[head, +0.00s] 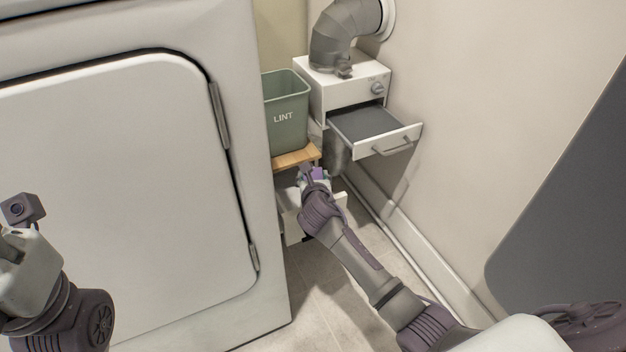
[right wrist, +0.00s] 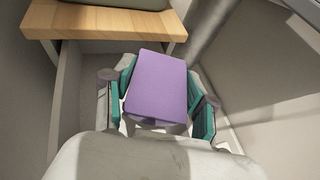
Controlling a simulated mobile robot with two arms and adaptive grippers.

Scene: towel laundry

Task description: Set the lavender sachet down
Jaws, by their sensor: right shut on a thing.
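The lavender sachet is a flat purple square (right wrist: 157,84), held between the teal-padded fingers of my right gripper (right wrist: 160,98). In the head view only a small purple part of the sachet (head: 319,174) shows. My right gripper (head: 314,177) is just in front of a wooden-topped stand (head: 296,157), over a pale open drawer (head: 291,222) below that top. The fingers hide much of the drawer's inside.
A green bin marked LINT (head: 286,118) stands on the wooden top. A white box (head: 345,90) with a grey duct (head: 335,40) has its own tray drawer (head: 396,138) pulled out at right. A large white machine (head: 130,180) fills the left. Tiled floor (head: 325,300) is partly clear.

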